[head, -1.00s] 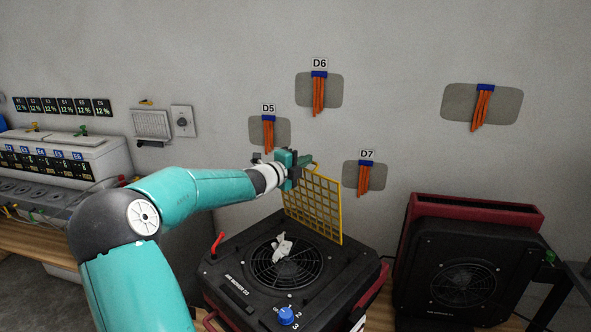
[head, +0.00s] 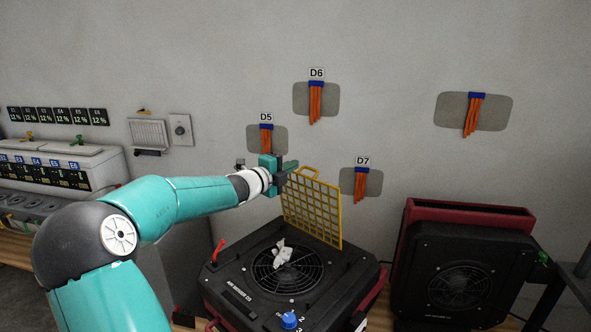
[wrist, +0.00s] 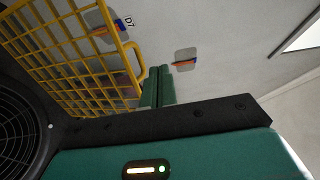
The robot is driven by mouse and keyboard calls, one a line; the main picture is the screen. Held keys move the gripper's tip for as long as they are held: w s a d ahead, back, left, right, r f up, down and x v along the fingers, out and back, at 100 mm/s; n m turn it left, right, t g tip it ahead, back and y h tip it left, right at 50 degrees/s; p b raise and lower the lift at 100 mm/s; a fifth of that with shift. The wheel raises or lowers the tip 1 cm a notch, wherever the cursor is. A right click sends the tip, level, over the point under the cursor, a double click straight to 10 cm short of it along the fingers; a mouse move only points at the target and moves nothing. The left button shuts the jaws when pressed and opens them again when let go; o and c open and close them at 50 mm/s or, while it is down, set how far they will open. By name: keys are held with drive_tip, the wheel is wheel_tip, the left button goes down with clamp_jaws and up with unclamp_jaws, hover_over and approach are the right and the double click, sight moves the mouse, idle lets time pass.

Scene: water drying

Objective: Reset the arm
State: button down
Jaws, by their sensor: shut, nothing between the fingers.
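My gripper (head: 289,166) is at the end of my teal arm, in front of the wall and just above the top left of the yellow grid (head: 312,208). In the wrist view its two green fingers (wrist: 157,86) are together, with nothing between them. The yellow grid (wrist: 75,50) with its handle stands at their left in that view, and I see no grip on it. The grid stands tilted upright on the black air blower (head: 335,275).
A crumpled white scrap (head: 283,253) lies on the blower's fan grille. A second black and red blower (head: 465,270) stands at the right. Orange cable bundles D5 (head: 266,140), D6 (head: 316,98) and D7 (head: 361,186) hang on the wall. White machines (head: 65,165) stand at the left.

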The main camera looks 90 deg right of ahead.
drive_tip(key=w+a+r, duration=0.3)
drive_tip(key=w+a, duration=0.1)
drive_tip(key=a, duration=0.1)
drive_tip(key=shift+a, duration=0.25)
drive_tip(key=shift+r, duration=0.1)
drive_tip(key=w+a+f+m+t+y, duration=0.3)
drive_tip(key=w+a+f+m+t, duration=0.25)
drive_tip(key=w+a+m, duration=0.4)
drive_tip(key=w+a+f+m+t+y, duration=0.3)
drive_tip(key=w+a+f+m+t, duration=0.25)
drive_tip(key=w+a, duration=0.75)
drive_tip(key=w+a+m+t+y, duration=0.2)
drive_tip(key=w+a+m, duration=0.15)
drive_tip(key=a, duration=0.75)
drive_tip(key=w+a+m+t+y, duration=0.2)
drive_tip(key=w+a+m, duration=0.15)
drive_tip(key=a, duration=0.75)
drive_tip(key=s+a+m+t+y, duration=0.1)
drive_tip(key=a+m+y, duration=0.1)
drive_tip(key=a, duration=0.7)
drive_tip(key=s+a+m+y, duration=0.1)
drive_tip(key=a+m, duration=0.3)
drive_tip(key=a, duration=0.5)
drive_tip(key=shift+s+a+t+y, duration=0.3)
drive_tip(key=shift+s+t+y, duration=0.1)
drive_tip(key=shift+s, duration=0.35)
